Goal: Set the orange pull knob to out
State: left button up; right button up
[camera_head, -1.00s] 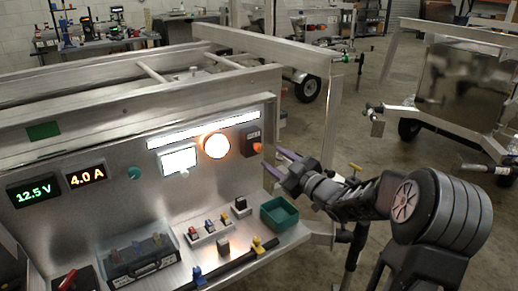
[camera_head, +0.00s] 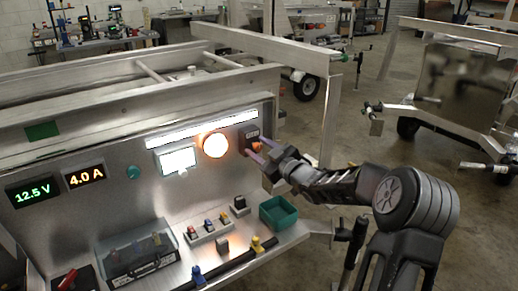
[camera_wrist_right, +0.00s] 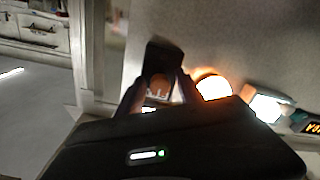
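The orange pull knob (camera_head: 257,147) sits on a dark plate at the right end of the upright metal panel. It also shows in the right wrist view (camera_wrist_right: 160,88), on its black plate. My right gripper (camera_head: 262,153) is at the knob, its two purple-grey fingers pointing at the panel. In the right wrist view the fingers (camera_wrist_right: 159,95) stand apart, one on each side of the knob, with a gap visible. The fingers partly hide the knob in the head view. My left gripper is not in view.
A glowing round lamp (camera_head: 215,146) and a lit white panel (camera_head: 177,160) are left of the knob. Below are a green bin (camera_head: 279,213), small coloured switches and a dark bar on the ledge. A trailer frame rail (camera_head: 265,50) runs above and behind.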

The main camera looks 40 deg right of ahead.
grip_shut()
dwell(1.2)
